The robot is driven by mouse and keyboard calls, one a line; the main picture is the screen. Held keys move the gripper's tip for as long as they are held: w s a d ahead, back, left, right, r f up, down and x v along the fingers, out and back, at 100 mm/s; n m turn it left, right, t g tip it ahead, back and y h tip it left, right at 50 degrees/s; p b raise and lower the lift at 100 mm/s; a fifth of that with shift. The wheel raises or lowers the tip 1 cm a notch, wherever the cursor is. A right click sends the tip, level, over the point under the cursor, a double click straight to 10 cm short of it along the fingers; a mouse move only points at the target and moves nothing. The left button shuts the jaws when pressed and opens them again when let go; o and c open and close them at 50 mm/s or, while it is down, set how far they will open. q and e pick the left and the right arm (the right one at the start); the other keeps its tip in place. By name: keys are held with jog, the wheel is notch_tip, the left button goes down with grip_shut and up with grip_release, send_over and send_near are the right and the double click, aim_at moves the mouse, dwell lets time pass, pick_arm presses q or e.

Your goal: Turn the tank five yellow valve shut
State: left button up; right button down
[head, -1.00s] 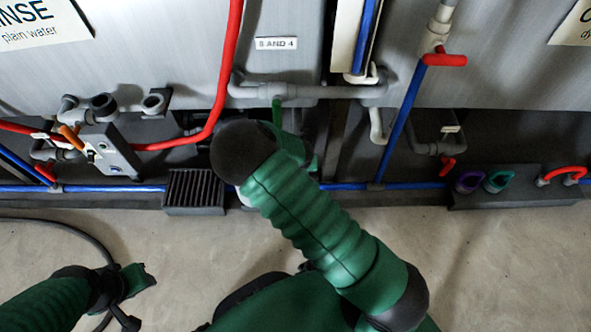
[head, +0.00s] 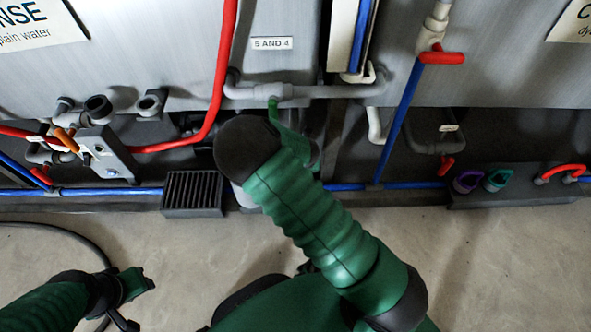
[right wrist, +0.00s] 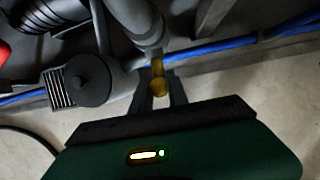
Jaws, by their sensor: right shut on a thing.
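The yellow valve handle (right wrist: 158,76) shows in the right wrist view, at the lower end of a grey pipe (right wrist: 136,22). My right gripper (right wrist: 159,98) is shut on it, with a dark finger on either side. In the head view my right forearm and its dark joint cover the valve and the right fingers.
A red pipe (head: 222,75) and a blue pipe (head: 399,120) run down beside my right arm. A black grate (head: 192,193) stands left of it. An orange-handled valve box (head: 107,155) is further left. A red-handled valve (head: 441,58) is at right. The floor in front is clear apart from a dark hose.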

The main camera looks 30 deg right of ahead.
jog(key=shift+s+d+f+m+t+y+b, duration=0.2)
jog(key=shift+t+y+b, duration=0.2)
jog(key=shift+y+b, duration=0.2)
jog(key=shift+s+d+f+m+t+y+b, duration=0.1)
jog(key=shift+d+m+t+y+b, duration=0.1)
jog(key=shift+t+y+b, duration=0.35)
jog(key=shift+s+d+f+m+t+y+b, duration=0.3)
jog(key=shift+m+t+y+b, duration=0.45)
jog(key=shift+t+y, duration=0.75)
jog(key=shift+s+d+f+m+t+y+b, duration=0.1)
jog(key=shift+f+m+t+y+b, duration=0.35)
jog(key=shift+t+y+b, duration=1)
jog(key=shift+s+d+f+m+t+y+b, duration=0.15)
jog(key=shift+f+m+t+y+b, duration=0.35)
jog(key=shift+t+y, duration=1.05)
jog(key=shift+r+g+y, duration=0.15)
jog(key=shift+g+y, duration=0.1)
jog(key=shift+y, duration=0.2)
jog(key=c, duration=1.3)
grip_release()
jog(key=shift+w, duration=0.1)
jog(key=shift+r, duration=0.1)
jog(key=shift+d, duration=0.15)
